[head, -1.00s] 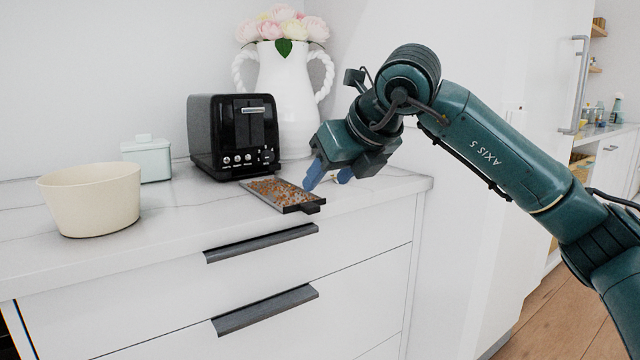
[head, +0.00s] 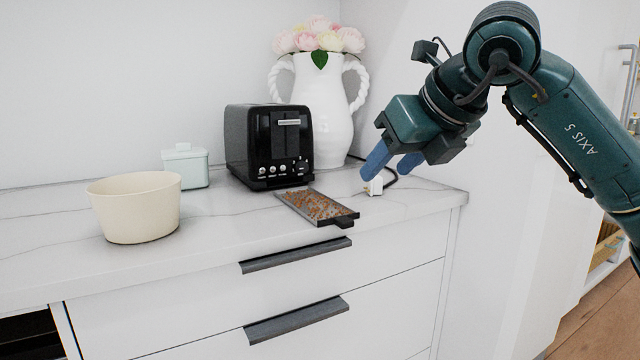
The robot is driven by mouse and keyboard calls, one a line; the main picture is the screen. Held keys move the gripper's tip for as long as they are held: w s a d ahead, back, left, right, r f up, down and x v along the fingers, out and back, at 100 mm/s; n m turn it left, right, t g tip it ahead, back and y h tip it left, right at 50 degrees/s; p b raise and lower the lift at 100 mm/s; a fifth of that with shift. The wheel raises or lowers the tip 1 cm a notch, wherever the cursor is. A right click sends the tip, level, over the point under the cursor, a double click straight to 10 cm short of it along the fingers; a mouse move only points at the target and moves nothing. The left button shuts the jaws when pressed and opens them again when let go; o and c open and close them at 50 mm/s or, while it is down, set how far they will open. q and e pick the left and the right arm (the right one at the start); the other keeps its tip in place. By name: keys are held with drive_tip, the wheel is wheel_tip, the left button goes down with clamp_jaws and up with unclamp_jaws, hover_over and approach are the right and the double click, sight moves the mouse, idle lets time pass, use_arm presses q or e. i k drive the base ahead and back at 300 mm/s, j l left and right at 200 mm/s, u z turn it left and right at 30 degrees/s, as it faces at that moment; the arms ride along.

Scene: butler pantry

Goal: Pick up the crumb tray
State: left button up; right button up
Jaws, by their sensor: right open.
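The crumb tray (head: 333,217) is a dark, flat tray covered with brown crumbs. It lies on the counter in front of the black toaster (head: 268,146), with its dark handle tab pointing toward the counter's front edge. My right gripper (head: 385,172) has blue fingertips that are apart, with nothing between them. It hangs above the counter, to the right of the tray and a little higher, not touching it. My left gripper is not in view.
A cream bowl (head: 135,208) and a pale green lidded box (head: 186,166) stand to the left. A white vase (head: 324,105) with flowers stands behind the toaster. A white plug (head: 374,186) with a dark cord lies below my right gripper. Drawers with dark handles are below the counter.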

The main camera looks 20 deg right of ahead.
sight(321, 210)
drive_tip(key=k+l, duration=0.2)
drive_tip(key=k, duration=0.3)
drive_tip(key=k+l, duration=0.15)
drive_tip(key=k, duration=0.3)
